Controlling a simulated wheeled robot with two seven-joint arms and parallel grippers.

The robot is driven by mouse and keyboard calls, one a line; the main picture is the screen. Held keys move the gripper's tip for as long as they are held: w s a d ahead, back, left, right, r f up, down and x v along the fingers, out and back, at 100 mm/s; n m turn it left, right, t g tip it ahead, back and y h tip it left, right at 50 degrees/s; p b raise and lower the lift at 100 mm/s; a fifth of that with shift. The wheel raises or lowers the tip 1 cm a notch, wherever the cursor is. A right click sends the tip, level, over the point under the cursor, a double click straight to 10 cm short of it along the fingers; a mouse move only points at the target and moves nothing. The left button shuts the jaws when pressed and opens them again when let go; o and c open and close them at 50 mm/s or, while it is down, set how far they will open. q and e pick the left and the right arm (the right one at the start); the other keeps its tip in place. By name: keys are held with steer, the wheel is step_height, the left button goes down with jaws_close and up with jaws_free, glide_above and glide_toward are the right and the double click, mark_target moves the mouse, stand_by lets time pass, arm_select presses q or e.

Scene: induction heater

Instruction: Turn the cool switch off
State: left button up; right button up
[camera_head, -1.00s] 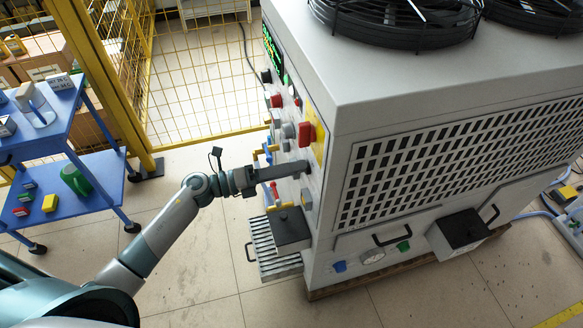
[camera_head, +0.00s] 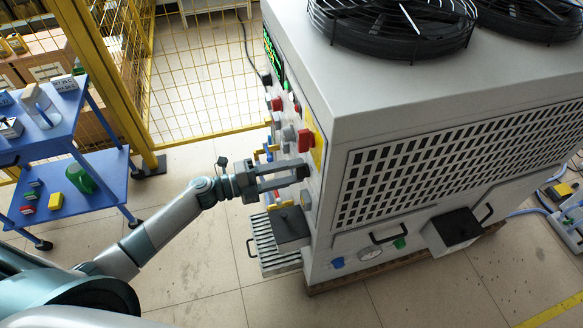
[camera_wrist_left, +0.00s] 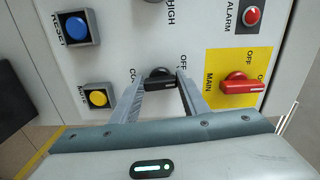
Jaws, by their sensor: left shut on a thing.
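The cool switch (camera_wrist_left: 159,79) is a black rotary knob on the white panel in the left wrist view. Part of a "CO" label shows beside it on the left, and an "OFF" label shows at its upper right. My left gripper (camera_wrist_left: 160,84) has one finger on each side of the knob and is shut on it. In the head view my left gripper (camera_head: 303,172) reaches the cabinet's panel side from the left, and its fingertips hide the knob. My right gripper is not in view.
A red main switch (camera_wrist_left: 242,87) on a yellow plate sits close on the right. A yellow button (camera_wrist_left: 98,97), a blue reset button (camera_wrist_left: 76,27) and a red alarm button (camera_wrist_left: 252,16) are nearby.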

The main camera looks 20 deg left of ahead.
arm_select(q)
steer(key=shift+n, duration=0.4)
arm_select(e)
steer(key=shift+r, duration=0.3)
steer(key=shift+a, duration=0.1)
arm_select(q)
steer(key=o, duration=1.1)
steer(key=shift+c, duration=0.2)
steer(key=b+v, duration=0.5)
steer(key=v, duration=1.2)
steer(key=shift+a, duration=0.2)
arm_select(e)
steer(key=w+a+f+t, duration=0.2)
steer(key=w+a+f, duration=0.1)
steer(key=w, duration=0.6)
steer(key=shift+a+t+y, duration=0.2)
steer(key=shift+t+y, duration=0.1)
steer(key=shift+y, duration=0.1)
